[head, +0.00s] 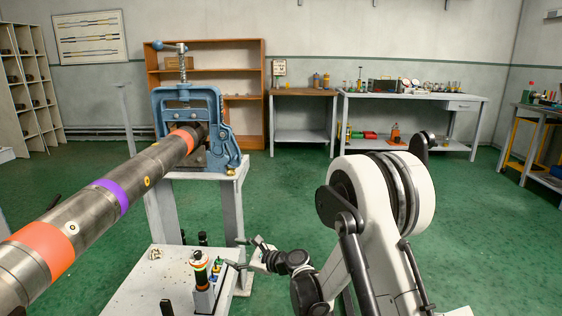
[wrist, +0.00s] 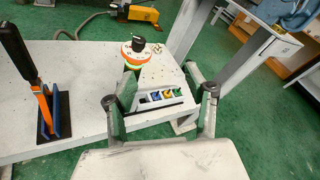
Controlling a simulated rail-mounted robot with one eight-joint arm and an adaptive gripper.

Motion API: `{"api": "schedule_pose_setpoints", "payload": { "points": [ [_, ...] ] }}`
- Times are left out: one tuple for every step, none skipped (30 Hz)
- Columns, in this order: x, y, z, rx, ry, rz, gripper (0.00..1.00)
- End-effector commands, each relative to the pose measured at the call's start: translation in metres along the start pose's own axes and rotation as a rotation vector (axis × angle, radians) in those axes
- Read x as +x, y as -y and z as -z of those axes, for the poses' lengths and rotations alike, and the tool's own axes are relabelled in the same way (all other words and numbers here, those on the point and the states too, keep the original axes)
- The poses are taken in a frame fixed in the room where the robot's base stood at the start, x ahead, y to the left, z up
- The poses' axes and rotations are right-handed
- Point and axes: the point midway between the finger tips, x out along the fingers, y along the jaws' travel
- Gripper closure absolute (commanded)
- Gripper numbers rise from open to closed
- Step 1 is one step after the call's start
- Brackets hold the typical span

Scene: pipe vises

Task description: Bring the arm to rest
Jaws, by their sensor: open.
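My gripper (head: 238,252) is over the right side of a low white table (head: 125,290) in the head view. In the wrist view its two fingers (wrist: 160,94) are spread wide apart, with nothing held between them. Beyond the fingers, on the same table, is a small tray (wrist: 172,107) with blue, yellow and green pieces. I cannot tell how high the fingers are above it. My arm bends down from a large white joint at the right of the head view.
A long banded pipe (head: 140,182) runs from the left into a blue vise (head: 228,145) on a white stand. An orange-and-green-banded round thing (wrist: 135,54) and a slotted holder (wrist: 48,115) stand on the low table. Green floor lies clear to the right.

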Motion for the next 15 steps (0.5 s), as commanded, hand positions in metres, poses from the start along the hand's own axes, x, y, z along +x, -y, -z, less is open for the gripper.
{"api": "schedule_pose_setpoints", "payload": {
  "points": [
    [-0.011,0.007,-0.011,-0.048,-0.023,-0.004,0.50],
    [-0.017,0.011,-0.015,-0.080,-0.037,-0.008,0.50],
    [-0.025,0.015,-0.022,-0.121,-0.056,-0.013,0.50],
    [-0.031,0.018,-0.027,-0.150,-0.069,-0.017,0.50],
    [-0.037,0.021,-0.032,-0.182,-0.084,-0.022,0.50],
    [-0.046,0.025,-0.038,-0.222,-0.102,-0.029,0.50],
    [-0.052,0.027,-0.042,-0.251,-0.116,-0.034,0.50],
    [-0.059,0.029,-0.046,-0.283,-0.130,-0.040,0.50],
    [-0.068,0.032,-0.053,-0.323,-0.148,-0.048,0.50],
    [-0.075,0.034,-0.057,-0.352,-0.162,-0.054,0.50],
    [-0.082,0.035,-0.061,-0.383,-0.176,-0.060,0.50],
    [-0.092,0.038,-0.066,-0.422,-0.195,-0.069,0.50],
    [-0.100,0.039,-0.070,-0.451,-0.208,-0.076,0.50],
    [-0.107,0.040,-0.074,-0.481,-0.223,-0.084,0.50],
    [-0.117,0.041,-0.079,-0.520,-0.240,-0.095,0.50]
  ]
}}
